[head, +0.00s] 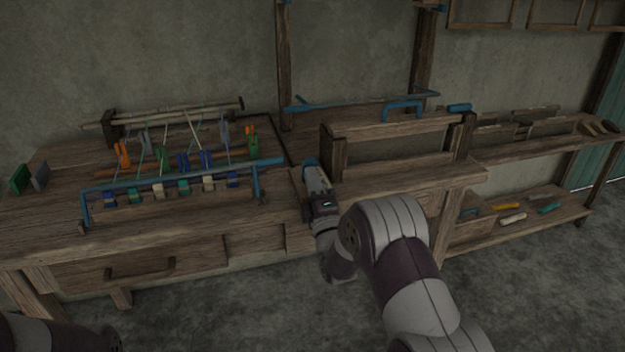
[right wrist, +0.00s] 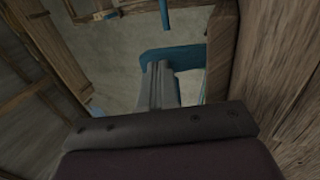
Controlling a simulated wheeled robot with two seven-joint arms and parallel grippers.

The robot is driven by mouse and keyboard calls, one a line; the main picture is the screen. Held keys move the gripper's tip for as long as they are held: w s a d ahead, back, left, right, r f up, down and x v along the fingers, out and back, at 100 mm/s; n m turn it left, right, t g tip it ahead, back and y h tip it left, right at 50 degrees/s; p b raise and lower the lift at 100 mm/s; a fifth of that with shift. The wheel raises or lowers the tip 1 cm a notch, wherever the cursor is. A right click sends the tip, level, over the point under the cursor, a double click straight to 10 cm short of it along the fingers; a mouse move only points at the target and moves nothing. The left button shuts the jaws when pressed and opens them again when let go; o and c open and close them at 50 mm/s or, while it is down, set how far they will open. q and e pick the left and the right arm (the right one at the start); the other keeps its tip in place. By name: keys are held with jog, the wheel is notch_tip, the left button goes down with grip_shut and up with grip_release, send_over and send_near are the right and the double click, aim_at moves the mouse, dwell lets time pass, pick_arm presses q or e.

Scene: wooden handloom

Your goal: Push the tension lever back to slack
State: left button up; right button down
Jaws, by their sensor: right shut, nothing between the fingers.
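My right gripper (head: 315,174) is shut and empty, at the front of the wooden bench near the left post of the raised wooden frame. A blue piece (head: 309,162), which may be the tension lever, shows at its fingertips. In the right wrist view the closed fingers (right wrist: 160,75) reach up to a blue bar (right wrist: 190,55), seemingly the same piece; I cannot tell if they touch it. The lower part of this piece is hidden by the gripper. My left gripper is out of view; only a dark part of my left arm shows at the bottom left.
Left of my right gripper stands a blue rail (head: 140,183) with several coloured blocks and clips around it. The wooden frame (head: 400,130) with a blue handle (head: 403,108) rises at right. A drawer (head: 140,270) is below the bench. Shelves (head: 545,150) stand further right.

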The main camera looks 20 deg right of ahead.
aim_at(310, 162)
jog(key=shift+r, duration=0.1)
jog(key=w+r+g+p, duration=0.1)
jog(key=g+p, duration=0.1)
jog(key=p, duration=0.2)
jog(key=w+r+g+p, duration=0.1)
jog(key=r+g+p, duration=0.1)
jog(key=p, duration=0.2)
jog(key=w+g+p, duration=0.1)
jog(key=p, duration=0.1)
jog(key=w+g+p, duration=0.1)
jog(key=g+p, duration=0.1)
jog(key=p, duration=0.1)
jog(key=shift+r, duration=0.25)
jog(key=shift+f+g, duration=0.3)
jog(key=shift+f, duration=0.1)
